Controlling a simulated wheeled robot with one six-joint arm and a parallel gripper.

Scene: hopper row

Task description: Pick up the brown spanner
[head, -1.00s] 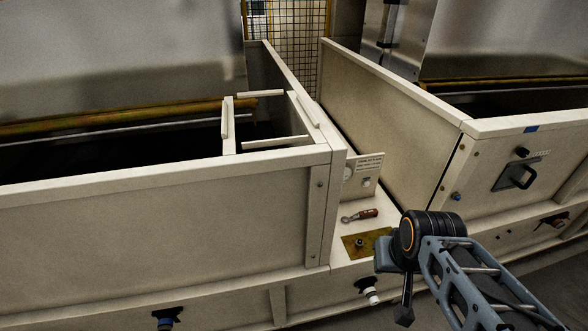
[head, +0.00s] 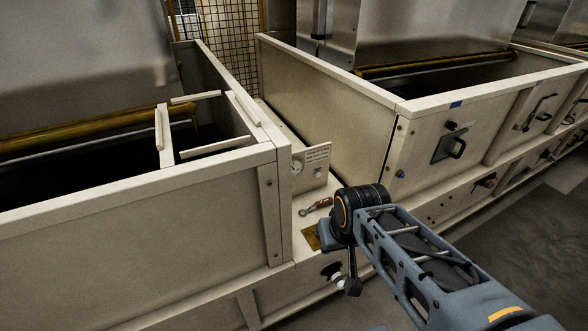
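The brown spanner (head: 317,206) lies on a narrow cream ledge in the gap between two hoppers, in the head view. It has a red-brown handle on the right and a grey ring end on the left. My arm reaches in from the lower right, and its black wrist joint is just right of the spanner in the picture. A dark end part that looks like my gripper (head: 352,286) hangs below the wrist, apart from the spanner. Its fingers are too small and dark to tell open from shut.
A small panel with a gauge and label (head: 312,166) stands behind the spanner. A brass plate (head: 311,237) lies in front, partly hidden by my arm. Hopper walls rise on the left (head: 150,225) and right (head: 325,108). Grey floor (head: 515,215) is clear at the right.

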